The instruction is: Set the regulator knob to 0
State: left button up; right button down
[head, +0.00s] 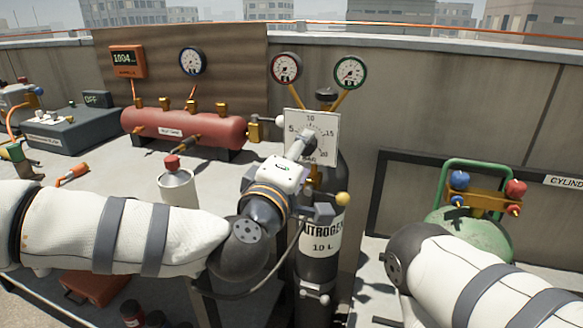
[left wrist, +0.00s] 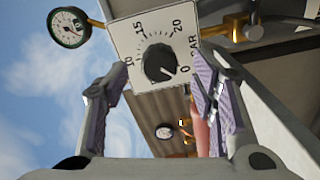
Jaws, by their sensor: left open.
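The regulator knob (left wrist: 160,62) is round and black, on a white square dial plate (head: 325,122) marked in BAR. In the left wrist view the plate appears turned, with 15 and 20 above the knob and 0 at its lower right. A pale mark on the knob points lower right, toward the 0 side; its exact reading is hard to tell. My left gripper (head: 302,142) is in front of the plate and hides the knob in the head view. Its fingers are open, one either side of the knob; I cannot tell whether they touch it. My right gripper is out of view.
A black nitrogen cylinder (head: 320,270) stands below the plate, with red and green gauges (head: 350,72) above. A red tank (head: 185,127) and a red-capped canister (head: 177,185) are left. A green cylinder (head: 478,232) with brass valves is right, near my right arm.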

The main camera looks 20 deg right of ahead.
pick_arm(q)
jog(key=v, duration=0.7)
jog(key=shift+a, duration=0.15)
jog(key=shift+s, duration=0.15)
jog(key=s+a+f+m+g+y+p, duration=0.1)
jog(key=s+a+f+m+g, duration=0.15)
jog(key=s+f, duration=0.45)
jog(key=s+a+f+m+g+y, duration=0.1)
jog(key=s+a+f+g, duration=0.25)
jog(key=f, duration=0.65)
jog(key=s+a+f+m+g+y+p, duration=0.1)
jog(key=s+a+f+m+g, duration=0.15)
jog(key=s+f, duration=0.5)
jog(key=s+a+f+m+g+y+p, duration=0.1)
jog(key=s+a+f+g+y, duration=0.2)
jog(key=s+a, duration=0.9)
jog(key=s+a+f+m+g+y+p, duration=0.1)
jog(key=s+a+f+g+y, duration=0.3)
jog(key=s+a, duration=0.8)
jog(key=shift+s+a+f+g, duration=0.3)
jog(key=shift+s+f+g, duration=0.05)
jog(key=shift+f+g, duration=0.6)
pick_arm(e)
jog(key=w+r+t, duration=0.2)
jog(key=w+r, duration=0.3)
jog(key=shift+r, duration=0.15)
